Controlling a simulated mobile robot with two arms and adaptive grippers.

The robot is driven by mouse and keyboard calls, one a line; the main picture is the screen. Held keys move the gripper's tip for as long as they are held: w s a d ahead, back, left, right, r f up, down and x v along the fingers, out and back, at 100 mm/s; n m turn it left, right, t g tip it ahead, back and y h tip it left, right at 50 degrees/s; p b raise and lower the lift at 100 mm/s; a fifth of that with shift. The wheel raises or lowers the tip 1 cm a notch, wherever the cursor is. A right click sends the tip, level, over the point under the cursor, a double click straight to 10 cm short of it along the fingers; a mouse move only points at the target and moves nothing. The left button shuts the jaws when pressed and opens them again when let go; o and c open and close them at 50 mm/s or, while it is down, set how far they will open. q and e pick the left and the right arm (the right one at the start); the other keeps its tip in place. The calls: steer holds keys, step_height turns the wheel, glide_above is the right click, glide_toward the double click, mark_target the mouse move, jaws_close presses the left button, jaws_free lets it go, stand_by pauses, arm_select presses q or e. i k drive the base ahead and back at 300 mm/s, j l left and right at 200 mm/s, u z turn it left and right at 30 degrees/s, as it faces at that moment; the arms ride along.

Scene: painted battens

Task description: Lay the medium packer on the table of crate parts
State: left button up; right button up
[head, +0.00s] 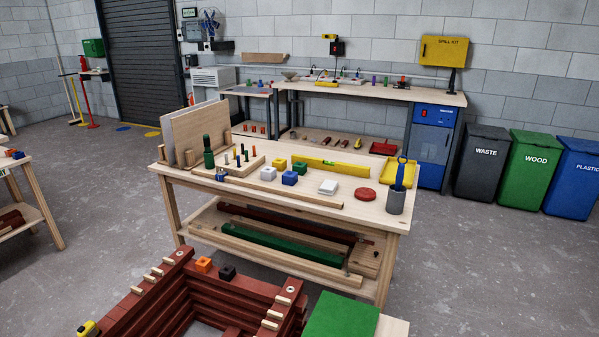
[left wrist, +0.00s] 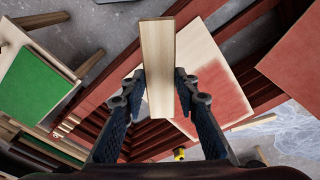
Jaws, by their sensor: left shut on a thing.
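My left gripper (left wrist: 160,85) is shut on a pale, flat wooden piece (left wrist: 158,50) in the left wrist view. The piece is long and plain, and it stands out beyond the fingertips. I take it for the medium packer, though no mark shows its size. Below it lie dark red battens (left wrist: 120,78) and a pale board with red paint (left wrist: 215,85). The pale wooden table (head: 320,204) in the middle of the head view bears small blocks, pegs and a yellow level; I cannot tell whether it is the table of crate parts. Neither gripper shows in the head view.
A stack of dark red battens (head: 165,300) stands in front, with pale slips and small blocks on it. A green panel (head: 340,316) lies beside it. A grey cup (head: 396,202) holds a blue tool at the table's right end. Bins (head: 482,165) stand right; grey floor is clear between.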

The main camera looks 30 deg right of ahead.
mark_target(358, 158)
steer(key=z, duration=3.45)
steer(key=i+l+z, duration=0.1)
steer(key=z, duration=1.1)
steer(key=i+u, duration=0.9)
steer(key=i+l+u, duration=0.2)
steer(key=u, duration=0.25)
steer(key=i+j+u, duration=0.25)
steer(key=i+u, duration=1.15)
steer(key=i+l, duration=0.1)
steer(key=i, duration=1.6)
steer(key=i+u, duration=0.25)
steer(key=i, duration=0.6)
steer(key=i+u, duration=0.25)
steer(key=i, duration=0.55)
steer(key=i+u, duration=0.35)
steer(key=i+l+u, duration=0.15)
steer(key=i+u, duration=0.25)
steer(key=i+l+u, duration=0.2)
steer(key=u, duration=0.15)
